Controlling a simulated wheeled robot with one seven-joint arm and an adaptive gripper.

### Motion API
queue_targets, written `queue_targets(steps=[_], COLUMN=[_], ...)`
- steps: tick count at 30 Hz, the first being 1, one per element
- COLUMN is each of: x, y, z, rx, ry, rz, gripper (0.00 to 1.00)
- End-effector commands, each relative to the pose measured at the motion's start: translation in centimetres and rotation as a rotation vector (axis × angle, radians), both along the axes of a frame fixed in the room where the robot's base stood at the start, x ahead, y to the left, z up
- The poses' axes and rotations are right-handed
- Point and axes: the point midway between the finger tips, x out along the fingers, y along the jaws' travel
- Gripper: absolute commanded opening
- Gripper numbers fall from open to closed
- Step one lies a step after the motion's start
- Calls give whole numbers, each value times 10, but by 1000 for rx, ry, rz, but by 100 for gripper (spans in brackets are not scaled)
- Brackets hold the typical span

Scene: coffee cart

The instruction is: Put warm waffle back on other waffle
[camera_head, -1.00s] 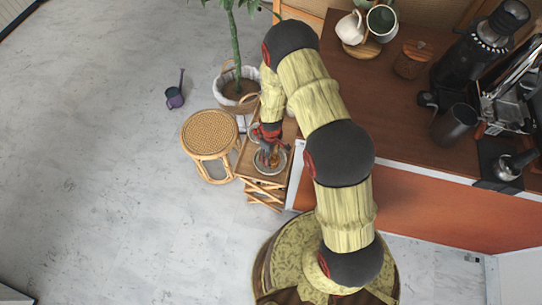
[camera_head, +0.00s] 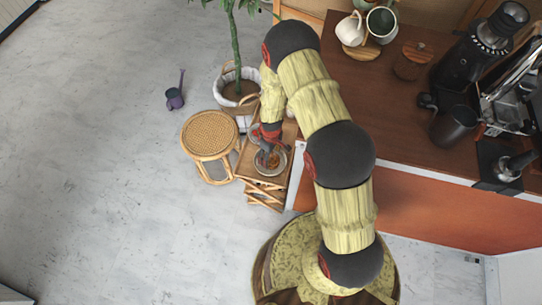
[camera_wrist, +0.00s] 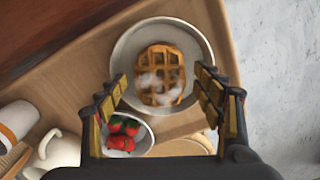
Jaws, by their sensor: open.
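A golden-brown waffle (camera_wrist: 160,75) with whitish steam-like puffs over it lies on a round grey plate (camera_wrist: 126,48) in the wrist view. Only one waffle outline shows; I cannot tell whether another lies under it. The waffle also shows small on the plate in the head view (camera_head: 272,160). My gripper (camera_wrist: 160,92) is open and empty, its two fingers on either side of the waffle's near part in the picture. In the head view, my gripper (camera_head: 266,140) is above the small wooden table (camera_head: 249,166), partly covering the plate.
A bowl of strawberries (camera_wrist: 122,134) sits close below the plate, near the left finger. A white jug (camera_wrist: 57,151) stands at lower left. A wicker stool (camera_head: 209,134), a potted plant (camera_head: 238,85) and the brown counter (camera_head: 400,125) surround the small table.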

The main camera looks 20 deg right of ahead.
Motion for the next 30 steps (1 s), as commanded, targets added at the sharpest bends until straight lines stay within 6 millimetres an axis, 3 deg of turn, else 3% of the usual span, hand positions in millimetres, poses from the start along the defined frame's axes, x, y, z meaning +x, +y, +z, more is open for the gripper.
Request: queue_targets(steps=[12,23,26,30], x=[1,3,10,18], y=[0,0,0,0], z=[86,123,150,218], rx=[0,0,0,3], ry=[-4,-7,-30,-80], rz=[0,-5,-25,-78], gripper=[67,67,67,67])
